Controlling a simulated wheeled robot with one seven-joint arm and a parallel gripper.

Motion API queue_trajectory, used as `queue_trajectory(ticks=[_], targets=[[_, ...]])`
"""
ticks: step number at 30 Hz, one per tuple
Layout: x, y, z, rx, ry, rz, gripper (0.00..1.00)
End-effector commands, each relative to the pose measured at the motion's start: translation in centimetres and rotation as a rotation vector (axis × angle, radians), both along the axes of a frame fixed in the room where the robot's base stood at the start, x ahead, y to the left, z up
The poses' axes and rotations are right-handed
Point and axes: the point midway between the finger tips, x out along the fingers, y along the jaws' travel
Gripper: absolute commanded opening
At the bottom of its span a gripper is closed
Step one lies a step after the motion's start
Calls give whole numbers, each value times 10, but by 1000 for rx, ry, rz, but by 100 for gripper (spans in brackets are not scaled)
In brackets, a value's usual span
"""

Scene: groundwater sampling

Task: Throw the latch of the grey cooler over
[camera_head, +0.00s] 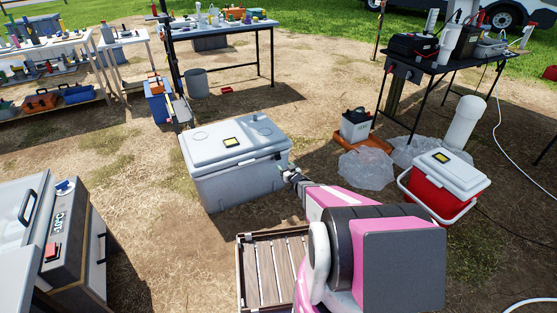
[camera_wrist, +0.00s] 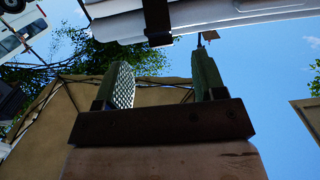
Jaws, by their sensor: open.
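The grey cooler (camera_head: 235,185) stands on the ground, lid (camera_head: 205,146) down, with a yellow label on top. My gripper (camera_head: 287,170) is at its right front corner, small and partly hidden by my pink arm. In the wrist view my gripper (camera_wrist: 164,80) is open, its two greenish fingers apart with nothing between them. The pale cooler edge (camera_wrist: 220,18) crosses the top of that view. A black latch (camera_wrist: 158,22) hangs on it, just beyond the fingers and between them in the picture. I cannot tell whether either finger touches it.
A red cooler (camera_head: 440,190) with a white lid stands at right, near plastic bags (camera_head: 367,168). A wooden pallet (camera_head: 272,262) lies in front of the grey cooler. A grey case (camera_head: 75,245) is at left. Tables with equipment stand behind. Bare ground lies left of the cooler.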

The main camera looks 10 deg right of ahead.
Motion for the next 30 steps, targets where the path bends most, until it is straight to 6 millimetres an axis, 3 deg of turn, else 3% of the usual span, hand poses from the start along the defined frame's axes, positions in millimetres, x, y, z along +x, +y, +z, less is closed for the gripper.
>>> queue_trajectory(ticks=[8,24,30], targets=[[7,0,-5,11,-56,-13,64],[87,25,-7,11,-54,-12,64],[100,30,-5,12,-53,-13,64]])
